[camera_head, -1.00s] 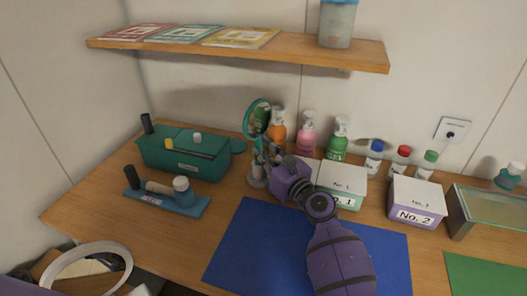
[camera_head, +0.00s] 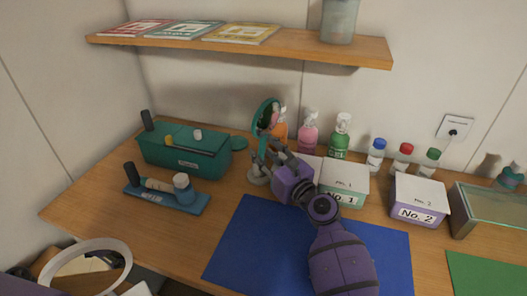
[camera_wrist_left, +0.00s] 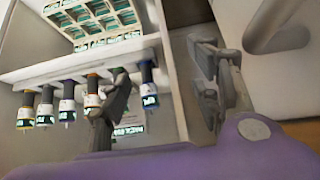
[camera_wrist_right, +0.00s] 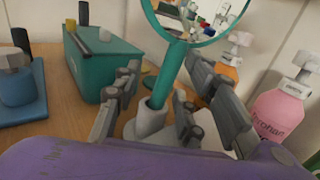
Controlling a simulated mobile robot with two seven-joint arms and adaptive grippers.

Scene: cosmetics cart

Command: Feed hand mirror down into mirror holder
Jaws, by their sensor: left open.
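The teal-rimmed hand mirror (camera_head: 266,116) stands near the back of the table, slightly tilted, its handle (camera_wrist_right: 169,75) pointing down. The handle's lower end is inside the grey mirror holder (camera_wrist_right: 149,120), which also shows in the head view (camera_head: 258,175). My right gripper (camera_wrist_right: 165,88) is open, with its fingers apart on either side of the handle; in the head view (camera_head: 275,157) it is just right of the handle. My left gripper (camera_wrist_left: 160,95) is open and empty in the left wrist view, away from the mirror; the head view does not show it.
A teal case (camera_head: 185,152) and a blue tray (camera_head: 165,198) are left of the holder. Orange (camera_head: 279,132), pink (camera_head: 308,135) and green (camera_head: 340,140) pump bottles stand behind. Box No. 1 (camera_head: 343,185) is right. A blue mat (camera_head: 250,245) lies in front; a shelf (camera_head: 300,47) hangs above.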

